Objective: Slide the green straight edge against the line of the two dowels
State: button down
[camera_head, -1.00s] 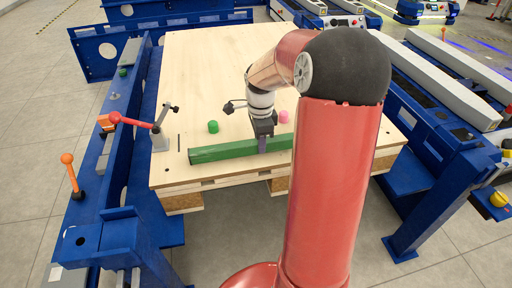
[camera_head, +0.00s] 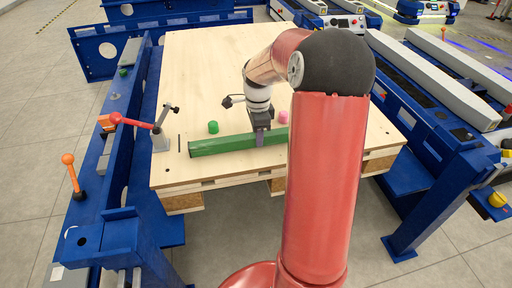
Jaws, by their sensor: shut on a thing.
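The green straight edge (camera_head: 222,145) lies across the near part of the wooden board (camera_head: 205,75). My gripper (camera_head: 260,138) is shut on it, pointing down from above; my red arm hides the bar's right end. A green dowel (camera_head: 213,127) stands just beyond the bar on the left, with a narrow strip of board between them. A pink dowel (camera_head: 283,117) stands beyond the bar to the right of my gripper. The bar is tilted slightly, its right side farther from me. Whether it touches the pink dowel is hard to tell.
A toggle clamp with a red handle (camera_head: 131,121) stands at the board's left edge, near the bar's left end. A blue frame (camera_head: 112,150) with an orange-knobbed lever (camera_head: 68,160) runs along the left. The board beyond the dowels is clear.

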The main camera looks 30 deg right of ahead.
jog(key=shift+w+d+p, duration=0.25)
jog(key=shift+w+p, duration=0.1)
jog(key=shift+w, duration=0.6)
jog(key=shift+w+d+p, duration=0.3)
jog(key=shift+w+p, duration=0.05)
jog(key=shift+w, duration=0.55)
jog(key=shift+w+d+p, duration=0.25)
jog(key=shift+w+p, duration=0.1)
jog(key=shift+w, duration=0.6)
jog(key=c, duration=1)
grip_release()
jog(key=shift+s, duration=0.1)
jog(key=shift+r, duration=0.1)
notch_tip(320, 180, up, 8)
jog(key=shift+f+p, duration=0.2)
jog(key=shift+p, duration=0.1)
